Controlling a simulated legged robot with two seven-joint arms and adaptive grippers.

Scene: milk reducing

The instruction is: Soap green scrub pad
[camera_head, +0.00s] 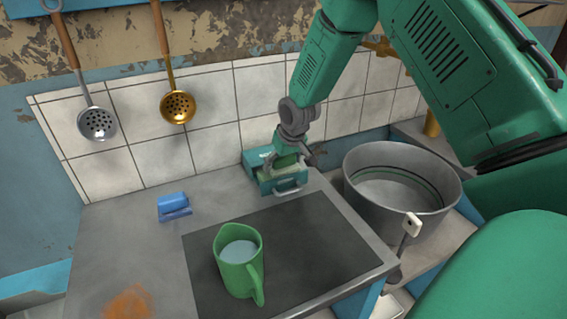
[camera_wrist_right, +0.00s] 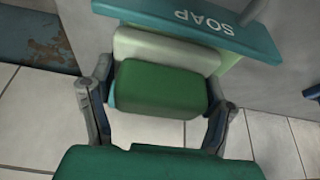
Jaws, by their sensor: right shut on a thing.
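My right gripper (camera_head: 290,158) is down at the teal soap box (camera_head: 259,159) at the back of the counter. In the right wrist view its two fingers (camera_wrist_right: 160,82) are on either side of the green scrub pad (camera_wrist_right: 160,90), shut on it. A pale soap bar (camera_wrist_right: 165,47) lies right behind the pad, in or at the box. The pad overlaps it, and I cannot tell whether they touch. The box's lid, marked SOAP (camera_wrist_right: 188,24), stands open behind the bar. My left gripper is not in view.
A green mug (camera_head: 240,270) with pale liquid stands on the dark counter panel (camera_head: 325,235). A blue object (camera_head: 173,204) lies to the left. A large metal pot (camera_head: 400,180) stands right of the box. Two skimmers (camera_head: 178,105) hang on the tiled wall.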

